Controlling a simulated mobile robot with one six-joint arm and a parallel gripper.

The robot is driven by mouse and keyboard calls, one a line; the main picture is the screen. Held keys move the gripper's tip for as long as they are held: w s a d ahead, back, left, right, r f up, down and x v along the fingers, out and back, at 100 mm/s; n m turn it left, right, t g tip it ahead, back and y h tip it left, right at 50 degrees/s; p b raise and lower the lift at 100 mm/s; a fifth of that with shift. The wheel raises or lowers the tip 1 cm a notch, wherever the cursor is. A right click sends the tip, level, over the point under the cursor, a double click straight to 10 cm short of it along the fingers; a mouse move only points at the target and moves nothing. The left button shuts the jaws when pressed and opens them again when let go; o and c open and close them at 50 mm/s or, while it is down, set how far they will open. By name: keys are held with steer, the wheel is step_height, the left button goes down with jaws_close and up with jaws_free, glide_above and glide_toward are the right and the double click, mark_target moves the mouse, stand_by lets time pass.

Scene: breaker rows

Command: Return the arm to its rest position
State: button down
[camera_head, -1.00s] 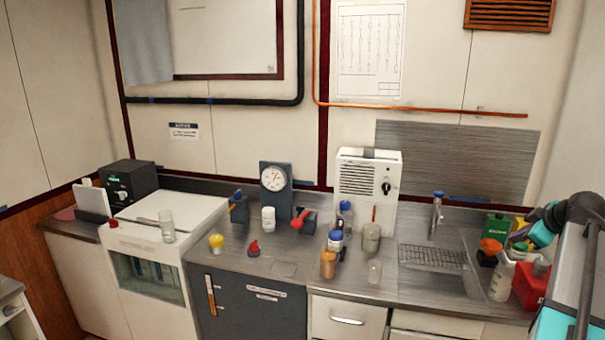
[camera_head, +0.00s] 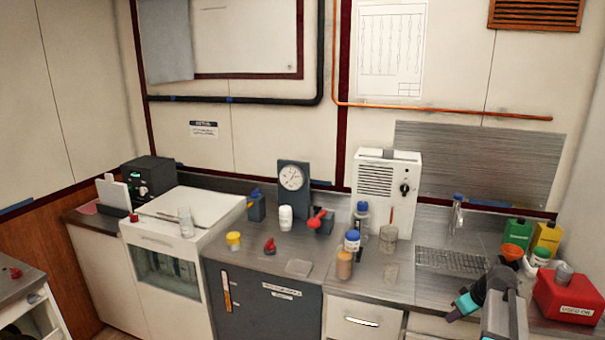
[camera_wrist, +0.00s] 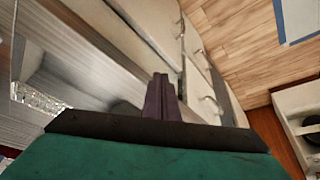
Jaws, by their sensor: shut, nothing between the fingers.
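My gripper shows in the wrist view (camera_wrist: 160,88), its two dark fingers together with nothing between them. Its tips are over the area in front of the white cabinet fronts (camera_wrist: 150,30), apart from anything I can make out. In the head view my arm (camera_head: 488,292) is at the lower right, bent low in front of the counter by the sink, with dark and teal parts. I cannot make out the fingers in that view.
The steel counter (camera_head: 420,290) carries a red box (camera_head: 568,297), an orange-topped funnel (camera_head: 511,252), bottles and a white heater-like unit (camera_head: 388,190). The red box stands right of my arm. Wooden floor (camera_wrist: 240,45) lies open beyond the cabinets.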

steer(key=s+a+f+m+g, duration=0.1)
steer(key=s+a+f+g, duration=0.1)
steer(key=s+a+f, duration=0.45)
steer(key=s+a+f+g, duration=0.2)
steer(key=s+a+f, duration=0.1)
steer(key=a+f, duration=0.65)
steer(key=s+a+f+m+g, duration=0.1)
steer(key=s+a+f, duration=0.3)
steer(key=a+f, duration=0.4)
steer(key=s+a+f+m+g, duration=0.1)
steer(key=s+a+f, duration=0.4)
steer(key=s, duration=0.7)
steer(key=s+a+f+g+h+b, duration=0.1)
steer(key=s+a+f+g, duration=0.3)
steer(key=s+f, duration=0.4)
steer(key=s+a, duration=0.1)
steer(key=s, duration=0.4)
steer(key=shift+a+f+m+g, duration=0.15)
steer(key=shift+f+m+g, duration=0.15)
steer(key=shift+m, duration=0.1)
steer(key=shift+r, duration=0.1)
stand_by(1.9)
